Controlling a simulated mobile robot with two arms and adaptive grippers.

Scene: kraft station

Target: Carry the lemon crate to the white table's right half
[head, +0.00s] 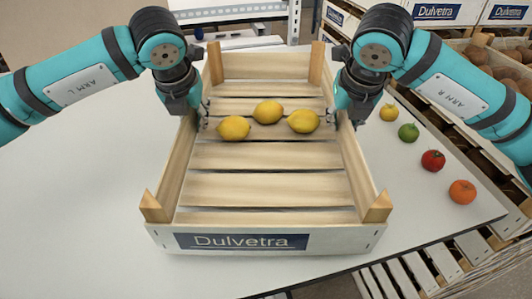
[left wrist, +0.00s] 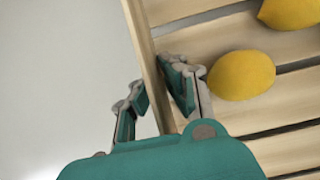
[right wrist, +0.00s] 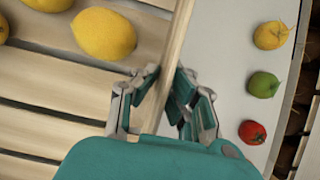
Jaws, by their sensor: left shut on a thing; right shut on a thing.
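The lemon crate (head: 265,190) is a shallow slatted wooden box with a Dulvetra label on its front board. It is over the white table (head: 70,200); I cannot tell whether it touches the top. Three lemons (head: 268,112) lie in its far half. My left gripper (head: 200,108) is shut on the crate's left side wall, which shows between its fingers in the left wrist view (left wrist: 155,90). My right gripper (head: 337,112) is shut on the right side wall, also seen in the right wrist view (right wrist: 173,85). The fingertips partly hide the wall tops.
A yellow fruit (head: 389,112), a green fruit (head: 408,132), a red tomato (head: 433,160) and an orange fruit (head: 462,191) lie in a row along the table's right edge. The table's left part is bare. Stacked crates (head: 490,65) stand beyond the right edge.

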